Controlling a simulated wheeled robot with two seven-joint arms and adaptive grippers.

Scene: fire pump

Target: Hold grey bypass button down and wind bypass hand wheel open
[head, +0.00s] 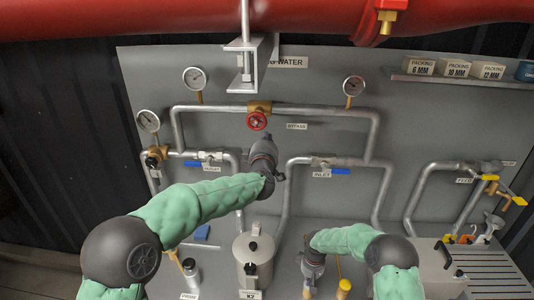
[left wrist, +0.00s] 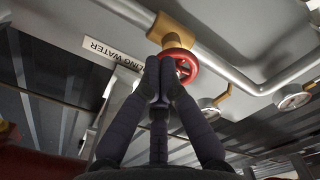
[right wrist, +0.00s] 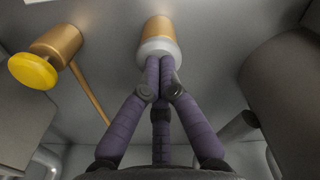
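The red bypass hand wheel (head: 257,121) sits on a brass valve in the upper pipe, above the BYPASS label. It also shows in the left wrist view (left wrist: 183,66). My left gripper (head: 267,140) has its fingers together, with the tips at the near rim of the wheel; the left wrist view (left wrist: 160,62) shows them overlapping the rim, and contact is unclear. The grey button (right wrist: 158,48) caps a brass cylinder. My right gripper (right wrist: 160,64) is shut, its fingertips together at the button's face. In the head view my right gripper (head: 311,268) points down and mostly hides the button.
A yellow button (head: 344,286) stands right of my right gripper. A grey pot (head: 254,262) stands between the arms. Blue-handled valves (head: 212,158) sit on the lower pipes. A bracket (head: 252,68) hangs above the wheel.

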